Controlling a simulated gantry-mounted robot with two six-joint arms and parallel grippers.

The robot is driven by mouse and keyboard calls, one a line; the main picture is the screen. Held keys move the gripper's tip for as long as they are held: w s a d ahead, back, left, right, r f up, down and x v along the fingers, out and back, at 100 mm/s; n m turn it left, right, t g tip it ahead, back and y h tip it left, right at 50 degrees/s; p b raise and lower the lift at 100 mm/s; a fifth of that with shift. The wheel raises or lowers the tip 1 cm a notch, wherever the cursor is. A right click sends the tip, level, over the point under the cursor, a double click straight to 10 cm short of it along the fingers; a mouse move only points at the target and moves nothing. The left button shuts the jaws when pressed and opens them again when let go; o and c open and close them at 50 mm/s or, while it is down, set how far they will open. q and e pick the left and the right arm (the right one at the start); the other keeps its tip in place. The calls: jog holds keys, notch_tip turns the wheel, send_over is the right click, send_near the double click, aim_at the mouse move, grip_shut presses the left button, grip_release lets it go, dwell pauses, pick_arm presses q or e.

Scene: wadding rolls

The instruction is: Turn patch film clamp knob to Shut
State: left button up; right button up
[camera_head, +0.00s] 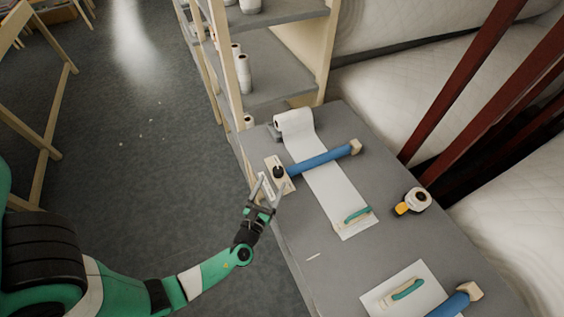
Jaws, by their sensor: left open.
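The film clamp is a blue bar (322,160) lying across a white strip of film (333,192) on the grey table. A small black knob (278,172) sits at the bar's left end on a pale label plate (269,178); the label's writing is too small to read. My left gripper (270,187) is open at the table's left edge, its fingers just in front of the knob. I cannot tell whether a finger touches it. My right gripper is not in view.
A green-handled tool (358,215) lies on the film's near end. A tape dispenser (414,201) is to the right. A second sheet (390,292) and blue bar (457,301) lie nearer. Wooden shelves (268,70) rise behind.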

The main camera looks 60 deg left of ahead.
pick_arm(q)
jog(key=b+x, duration=0.1)
jog(key=x, duration=0.8)
jog(key=shift+w+a, duration=0.25)
jog(key=shift+a, duration=0.05)
jog(key=shift+b, duration=0.35)
grip_shut()
